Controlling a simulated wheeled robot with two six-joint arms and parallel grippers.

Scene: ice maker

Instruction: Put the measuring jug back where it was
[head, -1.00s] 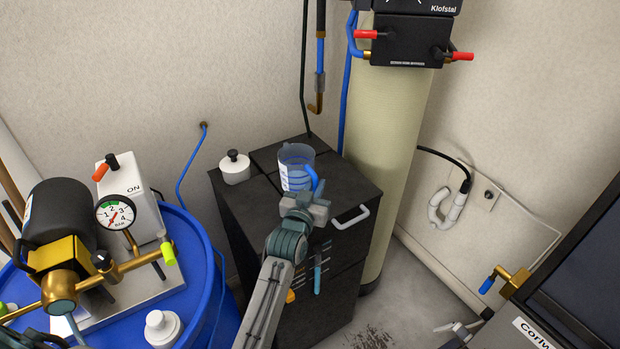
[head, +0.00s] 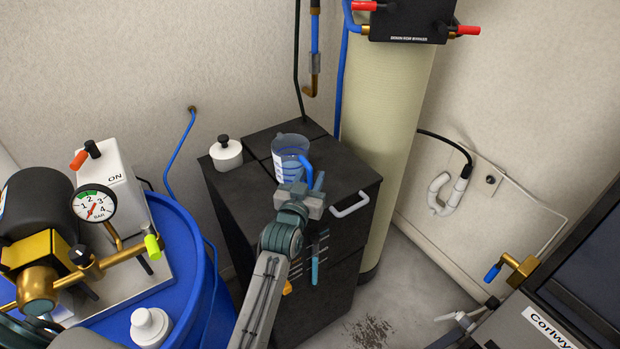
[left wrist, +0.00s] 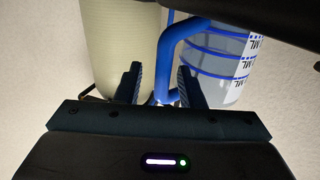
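The measuring jug (head: 287,147), clear with a blue rim and blue handle, stands upright on the black cabinet (head: 345,175). In the left wrist view its wall (left wrist: 225,65) with blue bands and ML labels is at the upper right. My left gripper (head: 309,182) is at the handle, on the jug's near right side. In the left wrist view the fingers of my left gripper (left wrist: 160,85) are apart, with the blue handle between them and a gap on each side. My right gripper is out of view.
A white lidded pot (head: 227,155) stands on the cabinet left of the jug. A cream cylinder (head: 385,130) rises close behind right. A drawer handle (head: 350,206) sticks out in front. A blue drum (head: 190,255) carrying a pump and gauge (head: 95,204) is at left.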

